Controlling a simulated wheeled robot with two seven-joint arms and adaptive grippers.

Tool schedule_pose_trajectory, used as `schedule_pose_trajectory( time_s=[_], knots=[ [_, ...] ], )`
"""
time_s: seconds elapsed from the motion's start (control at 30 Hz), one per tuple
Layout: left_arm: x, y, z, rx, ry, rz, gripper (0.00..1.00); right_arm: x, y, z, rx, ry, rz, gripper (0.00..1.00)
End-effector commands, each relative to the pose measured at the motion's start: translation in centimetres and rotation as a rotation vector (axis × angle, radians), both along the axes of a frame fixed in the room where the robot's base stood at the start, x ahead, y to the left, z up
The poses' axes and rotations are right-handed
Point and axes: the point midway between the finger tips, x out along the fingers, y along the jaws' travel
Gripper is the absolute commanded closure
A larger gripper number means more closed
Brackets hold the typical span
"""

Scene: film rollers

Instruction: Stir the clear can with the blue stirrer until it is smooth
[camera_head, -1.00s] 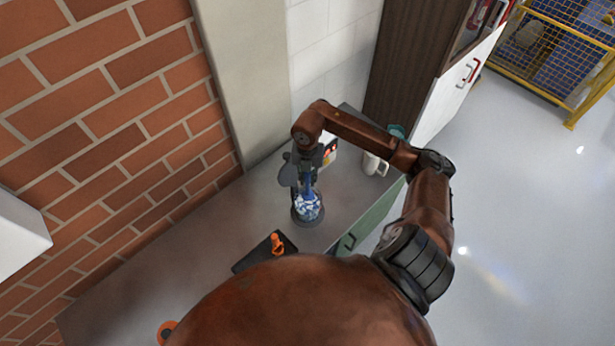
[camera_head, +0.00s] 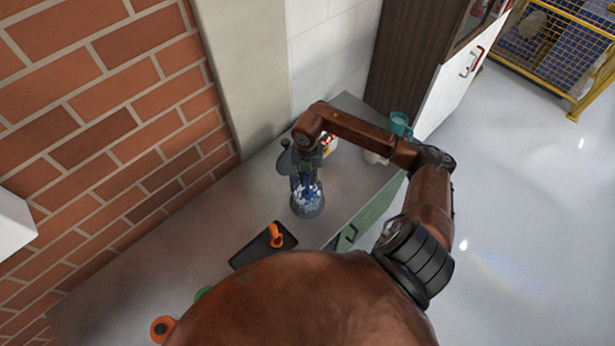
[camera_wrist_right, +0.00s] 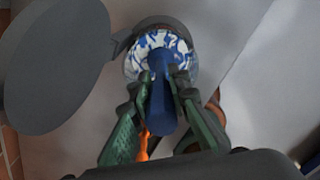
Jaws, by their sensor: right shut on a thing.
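The clear can (camera_head: 308,207) stands on the grey counter in the head view, with blue and white contents. In the right wrist view the can (camera_wrist_right: 134,62) shows its contents as unmixed blue and white streaks. My right gripper (camera_head: 303,172) is above the can, shut on the blue stirrer (camera_wrist_right: 161,105). In the wrist view the green-padded fingers of the gripper (camera_wrist_right: 160,95) close around the stirrer's handle. The stirrer's lower end goes down into the can and is hidden. My left gripper is not in view.
A black tray (camera_head: 246,256) with an orange item (camera_head: 276,235) lies nearer me on the counter (camera_head: 190,225). A teal mug (camera_head: 399,122) stands at the far right. A brick wall (camera_head: 90,110) bounds the left. A grey round plate (camera_wrist_right: 50,70) shows beside the can in the wrist view.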

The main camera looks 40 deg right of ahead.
Motion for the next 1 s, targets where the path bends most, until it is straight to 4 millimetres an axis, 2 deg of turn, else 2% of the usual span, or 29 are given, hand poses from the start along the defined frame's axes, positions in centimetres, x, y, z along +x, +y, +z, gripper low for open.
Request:
schedule_pose_trajectory(
  time_s=[0.1, 0.4, 1.0],
  knots=[
    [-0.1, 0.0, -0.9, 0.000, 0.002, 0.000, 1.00, 0.0, 0.0, -1.2, 0.000, 0.000, 0.000, 1.00],
    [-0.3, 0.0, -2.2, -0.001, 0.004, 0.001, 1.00, 0.0, 0.0, -3.0, -0.001, 0.001, 0.000, 1.00],
    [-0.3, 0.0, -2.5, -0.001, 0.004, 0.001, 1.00, 0.0, 0.0, -3.5, 0.001, -0.001, 0.000, 1.00]
  ],
)
